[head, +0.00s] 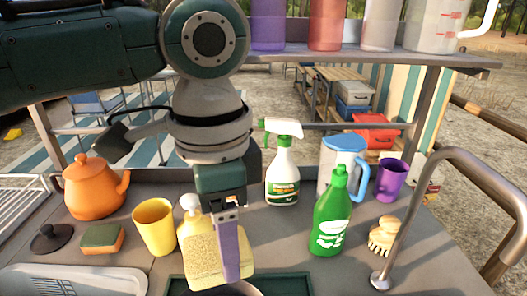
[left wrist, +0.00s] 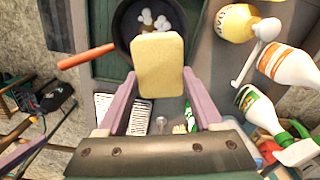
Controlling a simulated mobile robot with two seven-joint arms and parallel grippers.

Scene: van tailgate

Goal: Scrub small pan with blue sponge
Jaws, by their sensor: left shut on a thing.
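My left gripper (head: 230,262) is shut on a pale yellow sponge (head: 203,264). The sponge also shows between the purple fingers in the left wrist view (left wrist: 158,65). No blue shows on its visible faces. The small dark pan (left wrist: 127,32) with an orange handle (left wrist: 87,57) lies beyond the sponge in the left wrist view, with white blobs (left wrist: 153,19) in it. The sponge overlaps the pan's edge in that view; I cannot tell whether they touch. In the head view only a bit of the pan's rim (head: 247,289) shows at the bottom. My right gripper is not in view.
A yellow pump bottle (head: 190,205) stands close behind the sponge. A yellow cup (head: 154,228), green-topped sponge (head: 101,238) and orange teapot (head: 94,188) stand left. A spray bottle (head: 283,180), green bottle (head: 331,218), brush (head: 383,236) and tap (head: 420,195) are right.

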